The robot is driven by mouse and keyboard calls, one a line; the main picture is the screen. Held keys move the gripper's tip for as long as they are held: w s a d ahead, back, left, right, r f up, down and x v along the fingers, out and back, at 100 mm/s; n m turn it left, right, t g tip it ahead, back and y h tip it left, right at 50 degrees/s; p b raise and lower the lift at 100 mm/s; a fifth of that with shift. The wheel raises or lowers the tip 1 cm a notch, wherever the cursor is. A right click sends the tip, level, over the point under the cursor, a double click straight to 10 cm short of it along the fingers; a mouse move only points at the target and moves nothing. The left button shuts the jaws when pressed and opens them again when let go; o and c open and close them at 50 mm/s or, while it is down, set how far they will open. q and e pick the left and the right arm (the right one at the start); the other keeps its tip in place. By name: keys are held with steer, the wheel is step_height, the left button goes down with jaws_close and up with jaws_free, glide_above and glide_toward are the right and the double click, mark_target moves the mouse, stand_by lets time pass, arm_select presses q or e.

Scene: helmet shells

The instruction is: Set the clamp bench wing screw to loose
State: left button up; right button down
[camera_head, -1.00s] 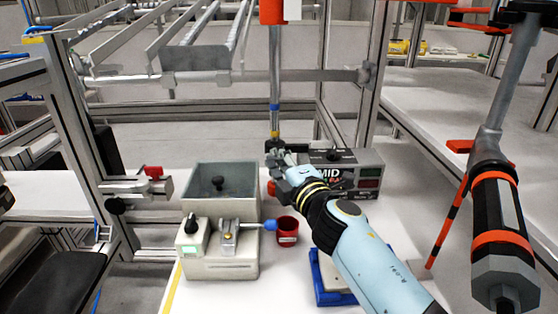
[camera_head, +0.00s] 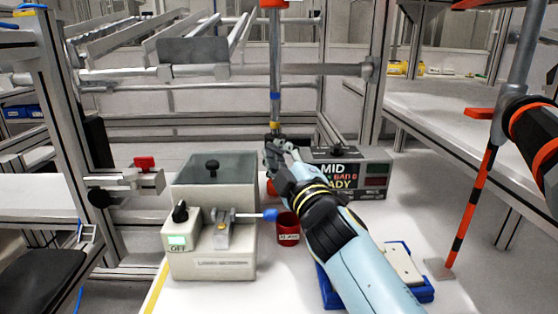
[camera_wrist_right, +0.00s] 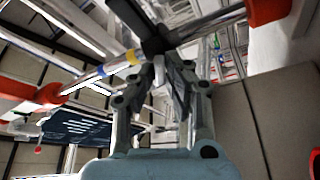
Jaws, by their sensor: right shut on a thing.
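My right gripper (camera_head: 277,151) is at the lower end of an upright metal pole with blue and yellow bands (camera_head: 275,84). In the wrist view its fingers (camera_wrist_right: 163,78) are shut on a black winged part (camera_wrist_right: 155,42) at the pole's end, which looks like the wing screw. The fingers hide some of it, and its setting cannot be read. The banded pole also shows in the wrist view (camera_wrist_right: 115,65). My left gripper is not in view.
A grey box with a black knob (camera_head: 212,185), a switch box reading OFF (camera_head: 225,265), a red cup (camera_head: 288,230) and a blue tray (camera_head: 425,291) stand on the white table. A display box (camera_head: 375,160) is behind my arm. An orange-black pole (camera_head: 465,215) stands right.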

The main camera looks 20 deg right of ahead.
steer(key=shift+f, duration=0.1)
steer(key=c, duration=1.4)
jaws_free()
steer(key=shift+s, duration=0.1)
steer(key=v, duration=0.7)
steer(key=shift+s, duration=0.25)
steer(key=shift+o, duration=0.3)
